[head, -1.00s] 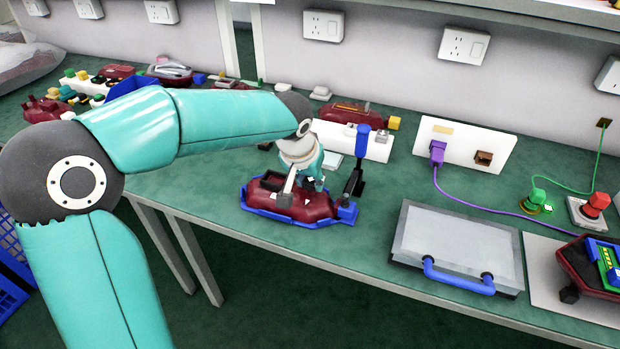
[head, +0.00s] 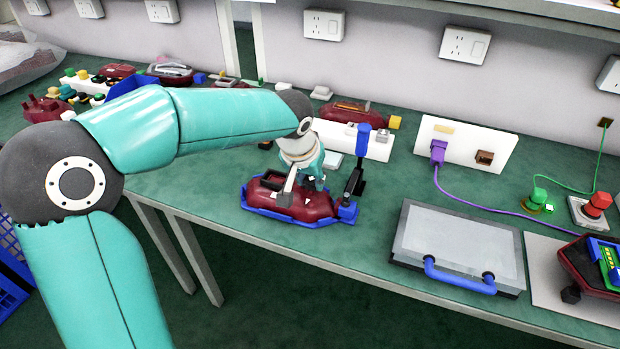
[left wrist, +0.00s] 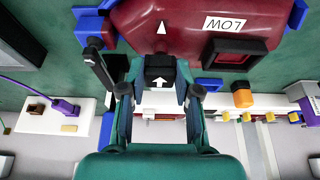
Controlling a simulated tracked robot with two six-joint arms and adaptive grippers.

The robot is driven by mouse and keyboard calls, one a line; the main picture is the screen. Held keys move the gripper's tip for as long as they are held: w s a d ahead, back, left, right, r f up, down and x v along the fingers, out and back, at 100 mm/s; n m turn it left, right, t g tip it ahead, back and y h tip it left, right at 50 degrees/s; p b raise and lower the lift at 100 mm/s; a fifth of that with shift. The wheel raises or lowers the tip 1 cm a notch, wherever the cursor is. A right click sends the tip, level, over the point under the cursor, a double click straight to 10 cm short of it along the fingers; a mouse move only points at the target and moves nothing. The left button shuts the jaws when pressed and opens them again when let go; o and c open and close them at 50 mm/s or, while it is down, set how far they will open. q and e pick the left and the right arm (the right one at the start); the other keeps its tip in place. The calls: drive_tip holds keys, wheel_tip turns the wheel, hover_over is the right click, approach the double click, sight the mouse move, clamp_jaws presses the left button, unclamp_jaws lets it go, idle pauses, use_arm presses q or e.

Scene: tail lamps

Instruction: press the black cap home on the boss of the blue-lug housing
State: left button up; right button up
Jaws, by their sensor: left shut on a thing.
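The dark red housing (head: 315,207) sits on a blue base on the green bench, with a blue lug (head: 348,212) at its right end. In the left wrist view the housing (left wrist: 185,25) carries a white arrow mark and a "LOW" label. My left gripper (left wrist: 161,76) is shut on the black cap (left wrist: 160,72), which bears a white arrow roughly in line with the housing's arrow. The cap is at the housing's edge in this view; the boss is hidden behind it, so I cannot tell how far it is seated. My right gripper is not in view.
A black post with a blue top (head: 355,172) stands close right of the housing. A white block (head: 375,145) lies behind. A grey lidded case with a blue handle (head: 455,248) is to the right. Several parts fill the back left. Bench before the housing is clear.

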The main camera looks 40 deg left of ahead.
use_arm(q)
drive_tip(key=shift+f+b, duration=1.1)
drive_tip(key=shift+f, duration=0.15)
drive_tip(key=o, duration=1.2)
drive_tip(key=shift+c, duration=0.2)
drive_tip(key=shift+r, duration=0.2)
drive_tip(key=v, duration=1.1)
drive_tip(key=shift+s+r, duration=0.25)
drive_tip(key=shift+d, duration=0.1)
